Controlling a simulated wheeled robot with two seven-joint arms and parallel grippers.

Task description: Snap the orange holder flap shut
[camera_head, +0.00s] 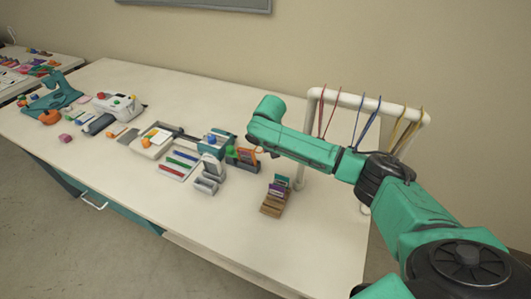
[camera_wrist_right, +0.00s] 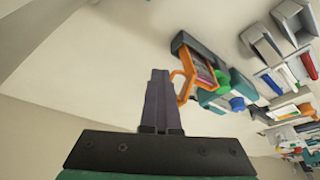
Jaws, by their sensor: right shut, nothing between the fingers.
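The orange holder (camera_wrist_right: 203,72) sits on a dark base on the table in the right wrist view. Its orange flap (camera_wrist_right: 181,86) stands out from the frame on the side towards my gripper, so it looks open. A pinkish card shows inside the frame. My left gripper is not in view.
A green knob (camera_wrist_right: 222,78) and a blue knob (camera_wrist_right: 237,104) are close to the holder. A brown card rack (camera_head: 273,200) stands nearer the front. A white rail (camera_head: 352,99) with hanging coloured lanyards is behind my right arm. The front right of the table is clear.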

